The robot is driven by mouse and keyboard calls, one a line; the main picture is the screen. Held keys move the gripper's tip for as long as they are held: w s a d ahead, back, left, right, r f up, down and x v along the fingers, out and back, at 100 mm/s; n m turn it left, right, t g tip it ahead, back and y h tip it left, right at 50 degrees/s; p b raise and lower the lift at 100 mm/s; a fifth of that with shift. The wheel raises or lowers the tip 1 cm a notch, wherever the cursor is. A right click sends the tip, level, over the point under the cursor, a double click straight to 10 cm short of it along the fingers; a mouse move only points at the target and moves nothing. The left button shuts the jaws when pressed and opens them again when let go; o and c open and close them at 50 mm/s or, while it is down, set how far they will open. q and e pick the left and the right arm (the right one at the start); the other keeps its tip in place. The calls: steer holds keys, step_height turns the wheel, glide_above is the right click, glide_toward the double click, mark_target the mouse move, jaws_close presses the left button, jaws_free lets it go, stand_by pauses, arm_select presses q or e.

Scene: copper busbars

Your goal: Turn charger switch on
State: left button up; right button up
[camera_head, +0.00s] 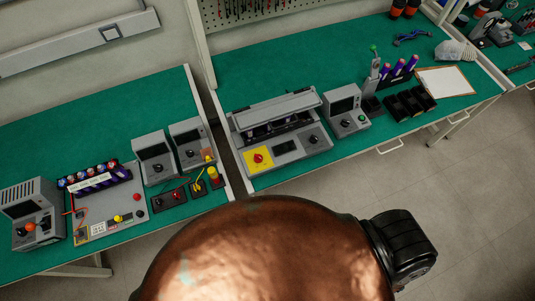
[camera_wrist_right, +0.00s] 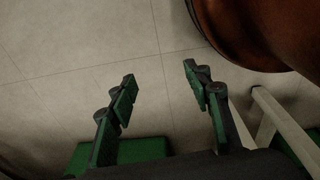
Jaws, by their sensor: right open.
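A grey device with a raised lid (camera_head: 280,122) stands on the green bench in the head view. It has a red button on a yellow plate (camera_head: 257,158), a small display and a black rotary knob (camera_head: 312,139). It may be the charger; I cannot tell for sure. Smaller grey boxes with black knobs stand nearby: one to its right (camera_head: 345,110) and two to its left (camera_head: 156,155) (camera_head: 190,143). My right gripper (camera_wrist_right: 160,78) is open and empty above the floor in the right wrist view. It is away from every device. My left gripper is not in view.
A battery rack (camera_head: 95,175) on a grey panel and another grey unit (camera_head: 30,215) stand on the left bench. A clipboard (camera_head: 445,81) and black bins (camera_head: 408,103) lie on the right bench. A narrow gap separates the benches. My copper body hides the lower middle.

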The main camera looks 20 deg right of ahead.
steer(key=w+r+t, duration=0.1)
steer(key=w+r, duration=1.4)
steer(key=w+a+r+t, duration=0.1)
steer(key=w+r, duration=0.2)
steer(key=r, duration=0.8)
steer(key=w+a+r, duration=0.2)
steer(key=w+r, duration=0.1)
steer(key=r, duration=0.7)
steer(key=w+a+r+n+y, duration=0.2)
steer(key=w+a+r+n, duration=0.35)
steer(key=a, duration=0.45)
steer(key=w+a+r+n+y, duration=0.3)
steer(key=w+a+r+n, duration=0.3)
steer(key=a, duration=0.4)
step_height(320, 180, up, 4)
steer(key=n+g+h, duration=0.3)
steer(key=n+h, duration=0.2)
steer(key=n, duration=0.6)
glide_above(258, 156)
steer(key=shift+s+a+f, duration=0.15)
steer(key=shift+s+a, duration=0.05)
steer(key=shift+a, duration=0.2)
steer(key=shift+w+d+n, duration=0.15)
steer(key=shift+d+n, duration=0.1)
steer(key=shift+d, duration=0.25)
step_height(258, 156, down, 7)
steer(key=shift+f+b, duration=0.2)
steer(key=shift+b, duration=0.3)
